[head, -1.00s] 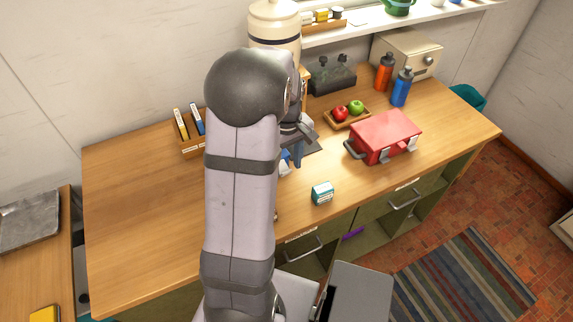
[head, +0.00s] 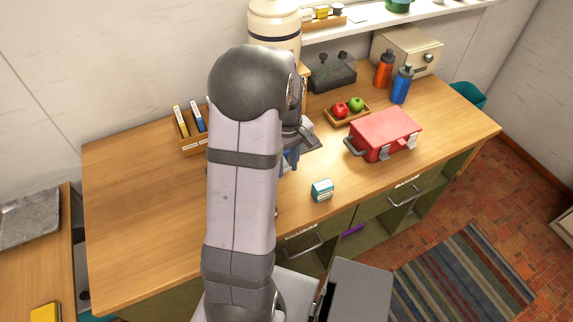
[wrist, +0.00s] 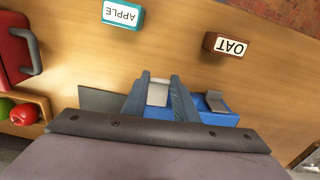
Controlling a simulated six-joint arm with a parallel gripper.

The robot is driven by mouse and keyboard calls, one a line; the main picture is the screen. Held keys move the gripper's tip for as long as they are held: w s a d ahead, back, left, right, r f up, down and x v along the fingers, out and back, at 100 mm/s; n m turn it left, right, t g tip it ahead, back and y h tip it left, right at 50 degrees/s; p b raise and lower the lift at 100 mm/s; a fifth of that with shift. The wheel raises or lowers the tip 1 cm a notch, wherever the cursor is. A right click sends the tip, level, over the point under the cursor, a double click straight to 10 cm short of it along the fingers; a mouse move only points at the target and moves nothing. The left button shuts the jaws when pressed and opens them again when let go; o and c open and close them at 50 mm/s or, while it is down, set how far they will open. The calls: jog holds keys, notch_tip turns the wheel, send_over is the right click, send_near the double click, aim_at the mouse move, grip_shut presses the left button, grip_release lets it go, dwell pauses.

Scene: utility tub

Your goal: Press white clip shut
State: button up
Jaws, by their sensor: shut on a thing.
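The blue tub (wrist: 160,113) lies under my gripper in the wrist view, mostly hidden by the fingers and wrist. The white clip (wrist: 157,93) shows between the two blue-grey fingers of my gripper (wrist: 160,84), which is shut on it. A second, grey clip (wrist: 216,101) stands tilted up on the tub, right of the fingers and apart from them. In the head view my gripper (head: 291,158) is low over the worktop, and my arm hides most of the tub. I cannot tell whether the white clip is fully down.
An APPLE box (wrist: 122,13) and an OAT box (wrist: 227,44) stand on the worktop (head: 135,210). A red case (head: 385,132), a fruit tray (head: 345,117) and bottles (head: 402,85) are to the right. A card holder (head: 195,142) is at the left. The worktop's left part is clear.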

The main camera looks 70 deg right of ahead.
jog(key=shift+f, duration=0.2)
jog(key=f+t+h+b, duration=0.1)
jog(key=b, duration=0.3)
jog(key=shift+s, duration=0.15)
jog(key=f+t+h+b, duration=0.1)
jog(key=t+h+b, duration=0.1)
jog(key=b, duration=0.6)
jog(key=shift+a+f, duration=0.1)
jog(key=shift+f, duration=0.1)
jog(key=f+t+h+b, duration=0.1)
jog(key=t+b, duration=0.1)
jog(key=b, duration=0.9)
jog(key=shift+f+t+h, duration=0.15)
jog(key=shift+t+h, duration=0.15)
jog(key=shift+h, duration=0.1)
jog(key=f+t+h+b, duration=0.1)
jog(key=t+b, duration=0.1)
jog(key=b, duration=0.9)
jog(key=shift+h, duration=0.4)
jog(key=b, duration=0.2)
jog(key=t+h+b, duration=0.1)
jog(key=b, duration=0.2)
jog(key=shift+w+d, duration=0.2)
jog(key=shift+w, duration=0.05)
jog(key=shift+b, duration=0.45)
jog(key=shift+w+r+t+b, duration=0.1)
jog(key=shift+r+t+b, duration=0.1)
jog(key=shift+t+b, duration=0.3)
